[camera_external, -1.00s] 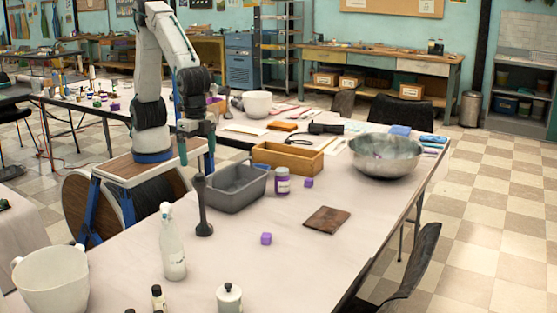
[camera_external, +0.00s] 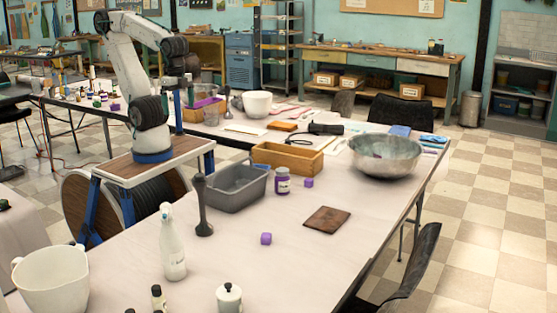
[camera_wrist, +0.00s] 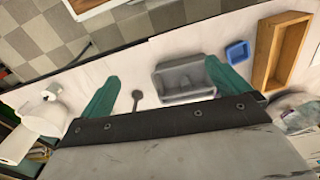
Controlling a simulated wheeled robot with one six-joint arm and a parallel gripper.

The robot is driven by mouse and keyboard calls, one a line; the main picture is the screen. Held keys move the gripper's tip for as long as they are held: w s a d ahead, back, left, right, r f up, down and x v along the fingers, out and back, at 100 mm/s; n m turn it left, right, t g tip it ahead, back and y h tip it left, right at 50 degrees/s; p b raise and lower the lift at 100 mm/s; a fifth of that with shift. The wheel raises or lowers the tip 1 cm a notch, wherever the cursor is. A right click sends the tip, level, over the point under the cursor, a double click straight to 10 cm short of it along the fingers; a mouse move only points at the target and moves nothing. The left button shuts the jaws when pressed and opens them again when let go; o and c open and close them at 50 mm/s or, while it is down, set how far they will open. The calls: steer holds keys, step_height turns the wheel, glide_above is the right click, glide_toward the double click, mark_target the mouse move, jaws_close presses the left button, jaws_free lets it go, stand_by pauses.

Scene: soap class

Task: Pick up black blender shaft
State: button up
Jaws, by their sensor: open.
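The black blender shaft (camera_external: 203,208) stands upright on the white table, just left of the grey bin (camera_external: 236,188). In the wrist view a small dark shape that looks like the blender shaft (camera_wrist: 137,96) lies between my two teal fingers, nearer the left one. My gripper (camera_external: 179,118) is raised behind and to the left of the shaft in the outside view, apart from it. In the wrist view my gripper (camera_wrist: 161,72) has its fingers spread wide with nothing between them.
A white spray bottle (camera_external: 173,250) stands in front of the shaft and a purple-labelled jar (camera_external: 282,182) right of the bin. A wooden box (camera_external: 287,158), metal bowl (camera_external: 385,160) and white mug (camera_external: 52,280) are further off.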

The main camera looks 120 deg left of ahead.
steer(key=shift+s+a+r+n+t, duration=0.4)
steer(key=shift+s+a+r+t, duration=0.2)
steer(key=shift+s+a, duration=0.1)
steer(key=shift+w, duration=0.1)
steer(key=c, duration=1.2)
